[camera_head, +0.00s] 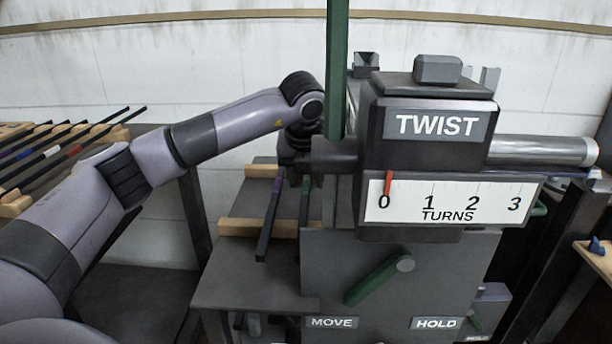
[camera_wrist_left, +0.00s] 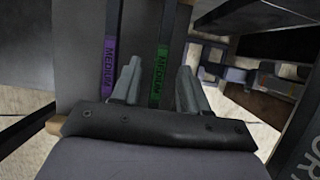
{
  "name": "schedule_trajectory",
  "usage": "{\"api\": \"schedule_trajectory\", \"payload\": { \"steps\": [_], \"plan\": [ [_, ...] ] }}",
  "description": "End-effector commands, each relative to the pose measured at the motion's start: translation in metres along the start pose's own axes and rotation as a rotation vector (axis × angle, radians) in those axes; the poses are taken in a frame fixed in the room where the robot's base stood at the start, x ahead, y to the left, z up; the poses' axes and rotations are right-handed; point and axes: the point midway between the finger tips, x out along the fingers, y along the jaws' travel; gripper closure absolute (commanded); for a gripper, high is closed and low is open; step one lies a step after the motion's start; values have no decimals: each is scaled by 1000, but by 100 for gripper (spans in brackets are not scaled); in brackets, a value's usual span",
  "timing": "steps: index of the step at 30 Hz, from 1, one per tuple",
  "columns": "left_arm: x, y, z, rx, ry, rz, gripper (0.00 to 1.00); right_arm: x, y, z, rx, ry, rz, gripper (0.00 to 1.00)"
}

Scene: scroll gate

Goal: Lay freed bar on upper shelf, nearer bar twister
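The bar twister (camera_head: 425,150) stands at centre right, its red pointer at 0 turns. Left of it, two dark bars lie side by side across wooden rails (camera_head: 240,228) on a grey shelf (camera_head: 225,280). One bar has a purple band (camera_head: 267,222); the nearer-to-twister bar has a green band (camera_head: 305,195). In the left wrist view the purple-banded bar (camera_wrist_left: 110,55) and green-banded bar (camera_wrist_left: 163,55) both carry labels. My left gripper (camera_wrist_left: 158,72) is open, its fingers on either side of the green-banded bar, with gaps visible. My right gripper is not in view.
A green lever (camera_head: 378,280) sits on the twister's front, above MOVE and HOLD labels. A tall green post (camera_head: 337,70) rises beside the twister. A rack (camera_head: 50,160) with several banded bars stands at far left. A wooden shelf edge (camera_head: 600,255) shows at right.

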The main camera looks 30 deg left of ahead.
Motion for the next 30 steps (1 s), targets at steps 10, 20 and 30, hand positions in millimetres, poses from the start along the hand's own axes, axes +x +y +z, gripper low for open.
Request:
{"api": "schedule_trajectory", "payload": {
  "steps": [10, 20, 30],
  "plan": [
    [-32, 0, 0, 1, -1, -1, 56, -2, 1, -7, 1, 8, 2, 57],
    [-70, 0, 0, 1, 0, 0, 56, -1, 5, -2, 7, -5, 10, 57],
    [-72, 0, 0, 0, 0, 0, 56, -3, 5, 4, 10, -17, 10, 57]
  ]
}}
